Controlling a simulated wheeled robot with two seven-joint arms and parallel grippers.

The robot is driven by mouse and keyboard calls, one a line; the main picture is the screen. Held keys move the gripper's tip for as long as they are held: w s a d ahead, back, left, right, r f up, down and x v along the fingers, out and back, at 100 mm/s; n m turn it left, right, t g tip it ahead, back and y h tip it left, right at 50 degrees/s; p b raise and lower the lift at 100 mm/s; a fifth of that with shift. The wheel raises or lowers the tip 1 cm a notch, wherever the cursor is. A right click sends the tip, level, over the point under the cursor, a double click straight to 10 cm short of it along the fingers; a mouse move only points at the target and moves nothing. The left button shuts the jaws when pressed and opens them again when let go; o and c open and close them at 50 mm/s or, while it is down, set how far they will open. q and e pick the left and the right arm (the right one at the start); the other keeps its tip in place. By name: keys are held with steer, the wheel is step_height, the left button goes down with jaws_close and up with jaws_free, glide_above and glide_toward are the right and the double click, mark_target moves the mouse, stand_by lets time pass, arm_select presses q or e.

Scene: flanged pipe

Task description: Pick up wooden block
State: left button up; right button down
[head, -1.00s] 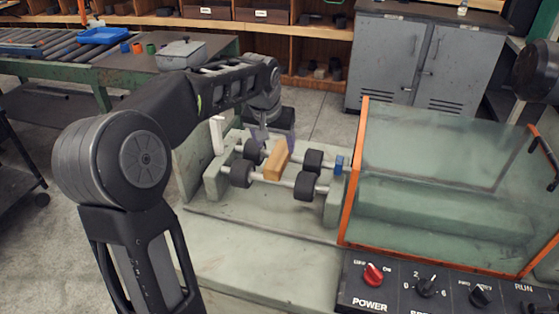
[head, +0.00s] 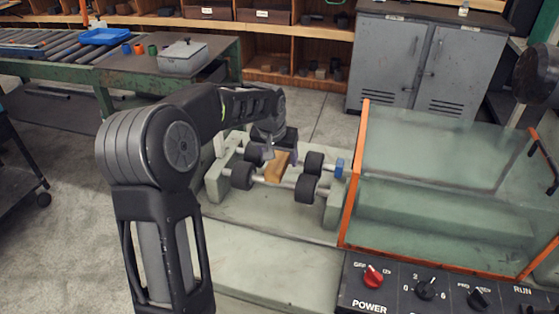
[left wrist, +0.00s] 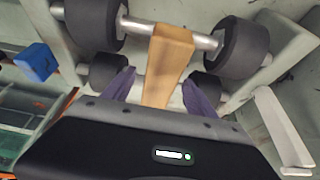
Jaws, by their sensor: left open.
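The wooden block (head: 276,170) is a tan bar lying across the two metal rods of a roller fixture, between the black rollers. In the left wrist view the block (left wrist: 167,60) runs away from my gripper, lying over the rods. My left gripper (head: 281,152) is at the block's far end, with purple fingers spread. In the left wrist view the open fingers of the left gripper (left wrist: 160,85) stand on either side of the block's near part, with gaps on both sides. My right gripper is not in view.
Black rollers (head: 243,175) flank the block on the rods. A blue piece (head: 339,168) sits on the fixture's right end. An orange-framed clear guard (head: 352,190) stands just right. A control panel (head: 440,292) is at the front.

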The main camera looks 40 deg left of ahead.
arm_select(q)
steer(key=shift+w+f, duration=0.15)
steer(key=shift+f, duration=0.2)
stand_by(0.3)
jaws_close()
stand_by(0.6)
